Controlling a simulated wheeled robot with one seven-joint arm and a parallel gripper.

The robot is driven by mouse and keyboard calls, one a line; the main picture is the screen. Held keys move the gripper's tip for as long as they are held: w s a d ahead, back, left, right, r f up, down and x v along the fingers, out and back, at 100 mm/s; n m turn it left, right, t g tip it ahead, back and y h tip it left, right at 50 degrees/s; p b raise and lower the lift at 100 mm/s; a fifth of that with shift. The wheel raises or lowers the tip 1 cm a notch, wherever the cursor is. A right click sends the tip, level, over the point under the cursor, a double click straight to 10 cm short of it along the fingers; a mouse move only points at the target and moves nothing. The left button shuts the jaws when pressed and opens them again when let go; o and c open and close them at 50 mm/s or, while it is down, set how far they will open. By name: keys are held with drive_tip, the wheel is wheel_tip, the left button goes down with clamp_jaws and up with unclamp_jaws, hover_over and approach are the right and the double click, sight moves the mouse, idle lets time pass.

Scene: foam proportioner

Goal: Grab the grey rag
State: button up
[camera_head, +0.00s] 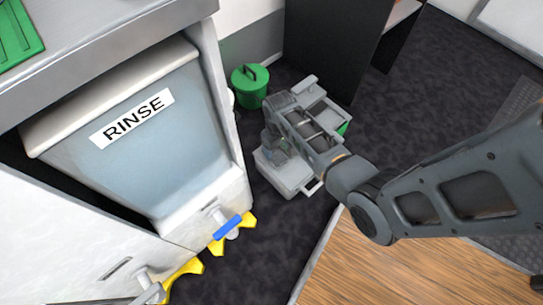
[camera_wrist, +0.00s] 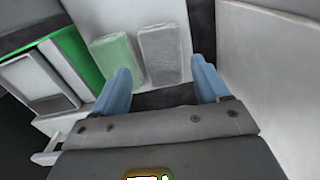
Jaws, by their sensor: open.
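The grey rag (camera_wrist: 163,54) is a flat, folded-looking rectangle in the wrist view, lying on a pale surface just beyond my fingertips. A similar pale green rag (camera_wrist: 117,57) lies close beside it on the left. My gripper (camera_wrist: 161,70) is open, with its two blue fingers apart and nothing held between them. The grey rag appears between the fingertips in the picture; its exact distance from them cannot be told. In the head view, my arm reaches over a white cart (camera_head: 287,180), and the rags are hidden there.
A green-edged container (camera_wrist: 85,52) with pale compartments is left of the rags. A pale wall or panel (camera_wrist: 265,80) rises close on the right. In the head view, a green bucket (camera_head: 249,88) stands behind the cart, and the RINSE tank (camera_head: 150,160) is left.

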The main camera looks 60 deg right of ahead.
sight(276, 156)
wheel_tip(276, 156, down, 6)
drive_tip(key=b, duration=0.3)
drive_tip(key=shift+w+a+r, duration=0.1)
drive_tip(key=shift+a, duration=0.05)
drive_tip(key=shift+r, duration=0.1)
drive_tip(key=c, duration=0.9)
drive_tip(key=shift+o, duration=0.2)
